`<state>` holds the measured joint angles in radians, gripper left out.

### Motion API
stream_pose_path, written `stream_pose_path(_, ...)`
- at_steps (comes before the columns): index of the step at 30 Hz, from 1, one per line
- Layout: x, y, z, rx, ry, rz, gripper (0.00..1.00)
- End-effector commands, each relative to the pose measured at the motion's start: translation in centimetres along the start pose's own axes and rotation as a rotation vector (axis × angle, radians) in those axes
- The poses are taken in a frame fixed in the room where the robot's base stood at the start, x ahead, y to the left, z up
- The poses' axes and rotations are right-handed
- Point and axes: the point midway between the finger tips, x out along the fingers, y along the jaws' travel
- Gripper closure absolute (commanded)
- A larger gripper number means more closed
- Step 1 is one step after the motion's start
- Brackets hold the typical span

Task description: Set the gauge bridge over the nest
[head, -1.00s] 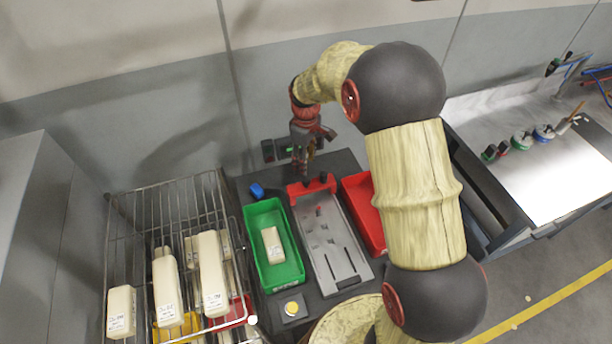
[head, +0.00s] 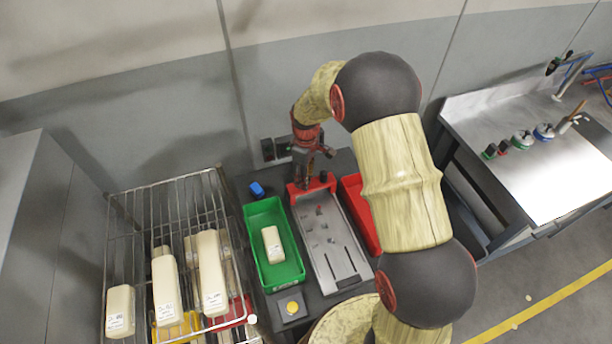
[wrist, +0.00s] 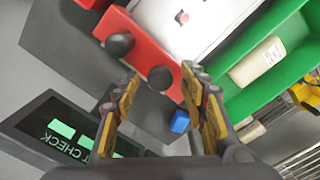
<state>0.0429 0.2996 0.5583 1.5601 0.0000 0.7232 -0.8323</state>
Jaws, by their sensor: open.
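The red gauge bridge (head: 312,190) with two black knobs sits across the far end of the grey fixture plate (head: 325,240), which I take to bear the nest. The bridge also shows in the wrist view (wrist: 145,62). My gripper (head: 302,181) is at the bridge's left knob in the head view and hides that knob. In the wrist view my gripper (wrist: 161,74) is open, with one knob (wrist: 160,79) between its fingertips. I cannot tell whether the fingers touch it. The other knob (head: 323,176) is free.
A green tray (head: 290,275) holding a cream block (head: 272,244) stands left of the plate, a red tray (head: 354,190) right. A blue object (head: 257,190) lies near the bridge. A yellow button (head: 292,306) is in front. A wire rack (head: 140,210) stands far left.

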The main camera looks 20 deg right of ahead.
Motion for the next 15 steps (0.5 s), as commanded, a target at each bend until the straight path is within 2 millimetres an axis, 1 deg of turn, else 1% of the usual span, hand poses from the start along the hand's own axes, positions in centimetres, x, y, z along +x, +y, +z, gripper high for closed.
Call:
stream_pose_path(4,-0.03,0.00,0.00,0.000,0.000,0.000,0.58)
stream_pose_path(15,-0.05,0.00,0.00,0.000,0.000,0.000,0.79)
